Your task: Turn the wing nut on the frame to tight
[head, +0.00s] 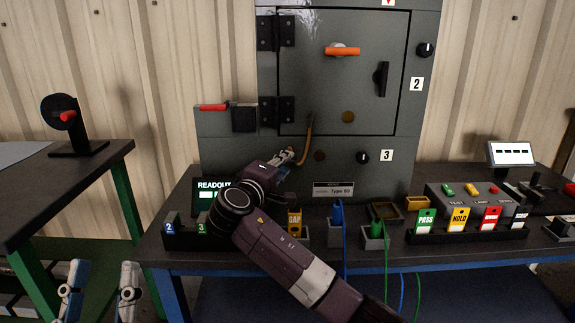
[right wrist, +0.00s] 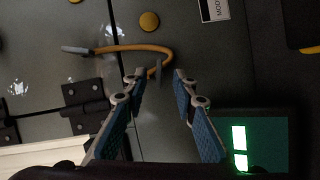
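My right gripper (head: 285,155) is at the lower left of the grey cabinet front, close to the lower end of an orange cable (head: 307,145). In the right wrist view its two fingers (right wrist: 158,84) are apart. A small thin grey piece (right wrist: 158,69) shows between the fingertips beside the cable (right wrist: 135,47); I cannot tell whether it is the wing nut or whether a finger touches it. No wing nut is clearly visible in the head view. My left gripper (head: 100,290) is low at the left, fingers wide apart and empty.
The cabinet (head: 230,160) carries an orange handle (head: 342,51), a black handle (head: 382,78) and knobs. In front stand a readout (head: 213,186), sockets with blue and green cables, and a rack of coloured tags (head: 459,219). A side table (head: 100,158) is at left.

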